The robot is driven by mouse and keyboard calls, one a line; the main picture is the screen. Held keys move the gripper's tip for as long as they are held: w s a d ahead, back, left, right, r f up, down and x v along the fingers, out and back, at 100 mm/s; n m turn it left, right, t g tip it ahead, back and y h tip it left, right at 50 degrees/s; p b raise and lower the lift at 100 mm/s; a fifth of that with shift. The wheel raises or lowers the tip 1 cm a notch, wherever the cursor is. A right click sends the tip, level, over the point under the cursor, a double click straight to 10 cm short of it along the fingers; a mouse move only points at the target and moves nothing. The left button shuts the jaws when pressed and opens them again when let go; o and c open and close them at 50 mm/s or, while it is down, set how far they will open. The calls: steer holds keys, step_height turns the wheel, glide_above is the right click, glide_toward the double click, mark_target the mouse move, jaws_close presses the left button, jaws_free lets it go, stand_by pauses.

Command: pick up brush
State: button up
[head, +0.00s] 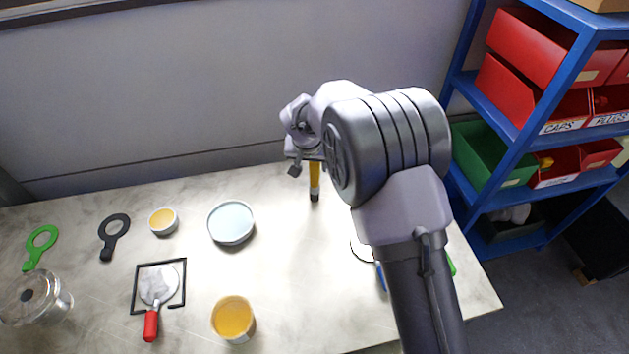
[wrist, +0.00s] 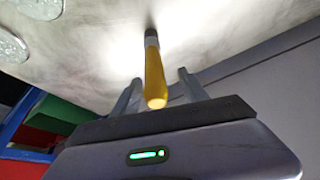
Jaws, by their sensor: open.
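The brush (head: 314,181) has a yellow handle and a dark lower end. In the head view it appears upright near the back of the table, partly hidden by my gripper (head: 305,167). In the wrist view the yellow handle (wrist: 154,78) runs between the two fingers of my gripper (wrist: 159,77), its pale end towards the palm and its dark end towards the table. The fingers are open, with a visible gap on each side of the handle.
On the pale table (head: 200,190) are a light-blue round dish (head: 231,223), a small bowl (head: 163,221), an amber-filled cup (head: 233,317), a red-handled tool (head: 151,322) and a clear jar (head: 37,297). A blue shelf with bins (head: 548,130) stands right. My arm hides some items.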

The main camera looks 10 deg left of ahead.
mark_target(315, 179)
steer(key=x, duration=0.4)
steer(key=shift+w+d+f+b, duration=0.1)
steer(key=shift+d+f+b, duration=0.15)
steer(key=shift+d+b, duration=0.1)
steer(key=shift+r, duration=0.1)
jaws_close()
